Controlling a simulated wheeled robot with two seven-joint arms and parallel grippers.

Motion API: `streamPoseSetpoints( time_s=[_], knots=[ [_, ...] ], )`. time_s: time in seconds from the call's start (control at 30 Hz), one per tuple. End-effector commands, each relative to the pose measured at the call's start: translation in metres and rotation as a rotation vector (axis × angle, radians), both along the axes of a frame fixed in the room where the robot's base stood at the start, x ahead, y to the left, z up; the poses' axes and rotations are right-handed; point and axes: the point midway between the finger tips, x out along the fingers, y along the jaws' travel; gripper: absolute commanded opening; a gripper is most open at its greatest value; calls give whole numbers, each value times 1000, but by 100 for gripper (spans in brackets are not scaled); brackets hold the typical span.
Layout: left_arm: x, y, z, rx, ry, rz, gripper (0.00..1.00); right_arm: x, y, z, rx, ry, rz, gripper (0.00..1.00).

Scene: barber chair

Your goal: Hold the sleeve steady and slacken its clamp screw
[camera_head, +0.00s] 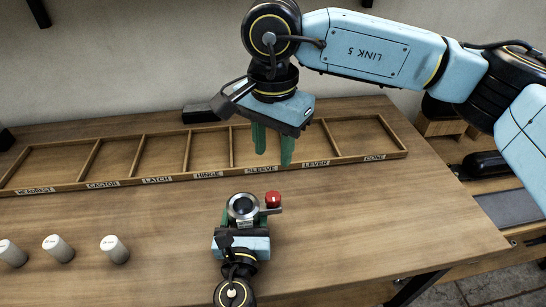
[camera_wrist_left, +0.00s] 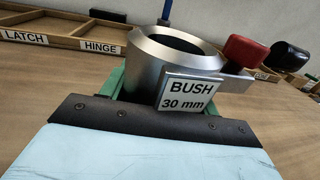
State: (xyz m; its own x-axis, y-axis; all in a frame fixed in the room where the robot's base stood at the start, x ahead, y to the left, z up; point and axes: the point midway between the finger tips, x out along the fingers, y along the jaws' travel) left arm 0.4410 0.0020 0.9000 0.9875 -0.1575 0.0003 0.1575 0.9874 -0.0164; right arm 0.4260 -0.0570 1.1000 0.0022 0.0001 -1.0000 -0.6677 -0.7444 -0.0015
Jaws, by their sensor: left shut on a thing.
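The sleeve (camera_head: 243,207) is a grey metal ring with an open bore, upright at the front middle of the table in the head view. In the left wrist view the sleeve (camera_wrist_left: 165,65) carries a plate (camera_wrist_left: 190,94) reading "BUSH 30 mm". The clamp screw's red knob (camera_head: 273,199) sits on its right side; the knob (camera_wrist_left: 246,50) also shows in the left wrist view. My left gripper (camera_head: 242,216) is shut on the sleeve, green fingers at its sides. My right gripper (camera_head: 273,147) points down, open and empty, behind and above the sleeve, apart from the knob.
A shallow wooden tray (camera_head: 214,175) with labelled compartments, including SLEEVE and LEVER, runs along the back of the table (camera_head: 380,225). Three white cylinders (camera_head: 114,249) stand at the front left. The table right of the sleeve is clear. Shelves lie beyond the right edge.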

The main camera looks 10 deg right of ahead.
Motion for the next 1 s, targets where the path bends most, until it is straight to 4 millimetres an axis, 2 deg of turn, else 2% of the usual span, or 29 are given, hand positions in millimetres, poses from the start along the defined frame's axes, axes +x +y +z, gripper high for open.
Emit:
streamPoseSetpoints(
  time_s=[0.33, 0.37, 0.53, 0.83, 1.0],
  knots=[
    [0, 0, -1, -1, 2, 0, 28, 0, 0, 1, 1, 1, 0, 38],
    [0, 0, -1, -1, 2, 0, 62, 0, 0, 1, 1, 1, 0, 38],
    [0, 0, -1, -1, 1, 0, 84, 0, 0, 1, 1, 1, 0, 38],
    [-1, 0, 0, 0, 1, 0, 86, 0, 0, 1, 1, 1, 0, 38],
    [-19, 3, -1, 0, 2, -2, 86, 0, 0, 1, 1, 1, 0, 38]
  ],
)
